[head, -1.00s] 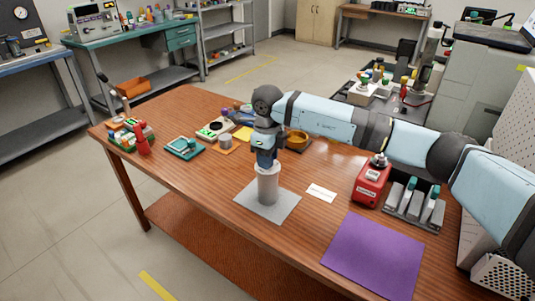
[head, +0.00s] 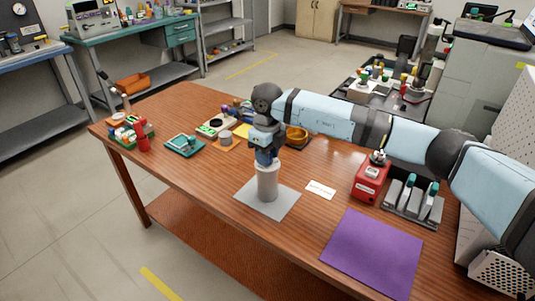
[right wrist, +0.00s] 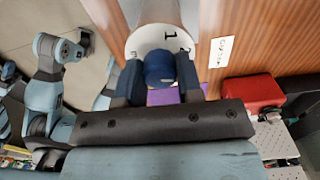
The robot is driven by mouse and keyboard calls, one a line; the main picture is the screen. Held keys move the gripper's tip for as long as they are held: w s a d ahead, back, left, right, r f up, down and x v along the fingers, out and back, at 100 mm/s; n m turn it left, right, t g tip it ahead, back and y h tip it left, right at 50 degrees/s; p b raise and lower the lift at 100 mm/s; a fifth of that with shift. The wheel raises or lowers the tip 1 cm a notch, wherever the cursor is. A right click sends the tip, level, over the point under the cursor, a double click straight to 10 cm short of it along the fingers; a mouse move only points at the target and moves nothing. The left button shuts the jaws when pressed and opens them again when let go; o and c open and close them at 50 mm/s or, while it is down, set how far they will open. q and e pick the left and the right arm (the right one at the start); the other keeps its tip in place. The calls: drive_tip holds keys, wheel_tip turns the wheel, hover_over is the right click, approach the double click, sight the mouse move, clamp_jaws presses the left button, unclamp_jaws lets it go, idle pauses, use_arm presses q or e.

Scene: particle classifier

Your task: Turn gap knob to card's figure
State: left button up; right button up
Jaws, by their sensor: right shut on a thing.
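The particle classifier is a pale grey cylinder (head: 267,186) standing upright on a grey mat (head: 284,207). Its round white top (right wrist: 145,37) shows in the right wrist view, with a dark figure 1 and another mark at its right edge. My right gripper (head: 266,160) comes down on it from above. Its fingers are shut on the blue gap knob (right wrist: 160,66), one on each side. The knob's pointer is hidden or cannot be made out. The white card (head: 320,190) lies flat right of the mat; its print (right wrist: 222,52) is too small to read surely.
A red device (head: 370,181) and a dark rack (head: 414,207) stand to the right. A purple mat (head: 372,256) lies at the front right. A teal tray (head: 185,146), a red bottle (head: 142,136) and an orange bowl (head: 297,135) stand further back. The table's front left is clear.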

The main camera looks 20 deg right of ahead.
idle(0.5)
drive_tip(key=o, duration=0.9)
wheel_tip(320, 180, up, 14)
drive_tip(key=shift+f+p, duration=0.1)
drive_tip(key=shift+p, duration=0.5)
